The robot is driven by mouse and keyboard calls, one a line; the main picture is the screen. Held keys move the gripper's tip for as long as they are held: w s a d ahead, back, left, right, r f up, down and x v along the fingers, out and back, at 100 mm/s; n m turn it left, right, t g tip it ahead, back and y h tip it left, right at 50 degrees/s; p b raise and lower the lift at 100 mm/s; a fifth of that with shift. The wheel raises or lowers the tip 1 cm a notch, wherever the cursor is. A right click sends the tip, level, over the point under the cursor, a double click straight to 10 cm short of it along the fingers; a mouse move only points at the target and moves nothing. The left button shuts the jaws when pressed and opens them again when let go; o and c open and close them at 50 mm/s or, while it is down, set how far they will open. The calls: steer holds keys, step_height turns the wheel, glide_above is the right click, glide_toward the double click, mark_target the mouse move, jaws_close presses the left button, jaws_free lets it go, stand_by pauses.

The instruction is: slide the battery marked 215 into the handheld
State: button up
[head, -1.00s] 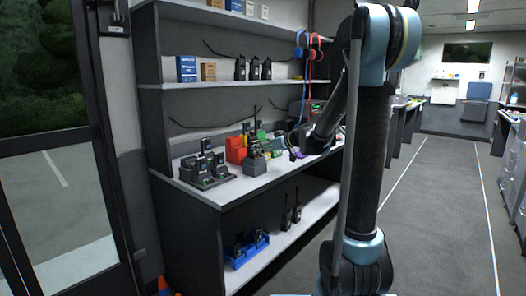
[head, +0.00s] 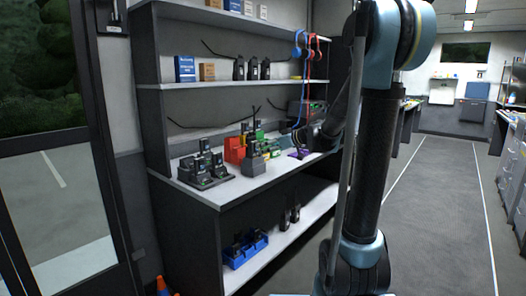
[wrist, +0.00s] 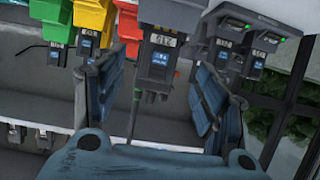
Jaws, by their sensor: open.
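My gripper (wrist: 158,62) is open and empty, with its two blue-grey fingers spread on either side of the wrist view. It shows small and dark above the counter in the head view (head: 303,138). A grey holder with a dark labelled unit (wrist: 157,70) appears between and beyond the fingers; I cannot tell the exact gap. The grey holder also stands on the counter in the head view (head: 254,167). A dark charger base (head: 206,180) with several upright units stands left of it. The labels are too small or blurred for me to pick out 215 or identify the handheld.
Red (wrist: 127,25), yellow (wrist: 90,15) and green (wrist: 55,25) holders stand beside the grey one. A blue bin (head: 246,250) and two radios are on the lower shelf. Upper shelves carry boxes and radios. The counter's front strip is clear.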

steer(key=v, duration=0.7)
steer(key=shift+d, duration=0.15)
steer(key=shift+s, duration=0.15)
steer(key=s+d+f+m+g+h, duration=0.2)
steer(key=s+d+f, duration=0.3)
steer(key=s, duration=0.6)
steer(key=s+d+f+m+g+h, duration=0.2)
steer(key=s+d+f+m+h, duration=0.3)
steer(key=s+f, duration=0.4)
steer(key=s+d+f+m+g+h, duration=0.2)
steer(key=s+d+f, duration=0.3)
steer(key=s, duration=0.9)
step_height(320, 180, down, 2)
steer(key=shift+d+f+m+h, duration=0.15)
steer(key=shift+d+m+h, duration=0.15)
steer(key=shift+m+h, duration=0.5)
steer(key=shift+w+f, duration=0.2)
steer(key=shift+w, duration=0.25)
